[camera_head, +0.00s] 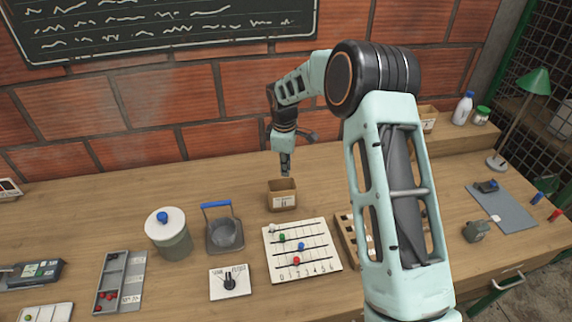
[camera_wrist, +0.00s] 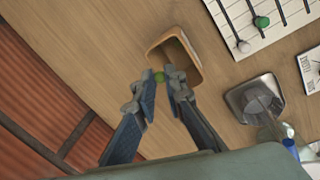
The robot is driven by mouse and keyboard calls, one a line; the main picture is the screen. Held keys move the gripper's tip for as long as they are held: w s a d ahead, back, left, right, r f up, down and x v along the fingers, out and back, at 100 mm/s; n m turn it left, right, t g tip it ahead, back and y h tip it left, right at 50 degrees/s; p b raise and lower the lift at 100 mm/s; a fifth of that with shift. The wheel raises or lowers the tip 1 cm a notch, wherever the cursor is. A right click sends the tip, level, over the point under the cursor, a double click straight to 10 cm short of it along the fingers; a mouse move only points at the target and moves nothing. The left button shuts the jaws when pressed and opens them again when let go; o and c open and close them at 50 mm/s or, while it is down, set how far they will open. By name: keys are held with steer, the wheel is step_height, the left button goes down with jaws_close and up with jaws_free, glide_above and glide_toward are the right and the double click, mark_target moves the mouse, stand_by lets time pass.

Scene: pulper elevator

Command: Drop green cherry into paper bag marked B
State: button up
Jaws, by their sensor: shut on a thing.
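My gripper (camera_head: 285,168) points down just above an open brown paper bag (camera_head: 282,195) with a white label; the letter is too small to read surely. In the wrist view the fingertips (camera_wrist: 162,82) are shut on a small green cherry (camera_wrist: 159,76). There the cherry lies at the near rim of the bag (camera_wrist: 188,74) as I look down; the exact height above the opening cannot be told. The cherry is hidden in the head view. A second labelled paper bag (camera_head: 428,120) stands on the raised shelf at the right, partly behind my arm.
A white board (camera_head: 310,262) with coloured balls lies in front of the bag. A lidded canister (camera_head: 170,236), a blue-handled container (camera_head: 222,234), a dial card (camera_head: 230,283) and a grey tray (camera_head: 117,284) stand to its left. The table behind the bag is clear up to the brick wall.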

step_height(320, 180, down, 4)
steer(key=shift+r+b, duration=0.25)
steer(key=shift+b, duration=0.5)
steer(key=o, duration=0.7)
steer(key=shift+r, duration=0.2)
steer(key=r, duration=0.4)
steer(key=s+r, duration=0.1)
steer(key=r, duration=0.6)
steer(key=shift+s+a+r, duration=0.1)
steer(key=shift+s+r, duration=0.2)
steer(key=shift+s, duration=0.05)
steer(key=shift+w, duration=0.1)
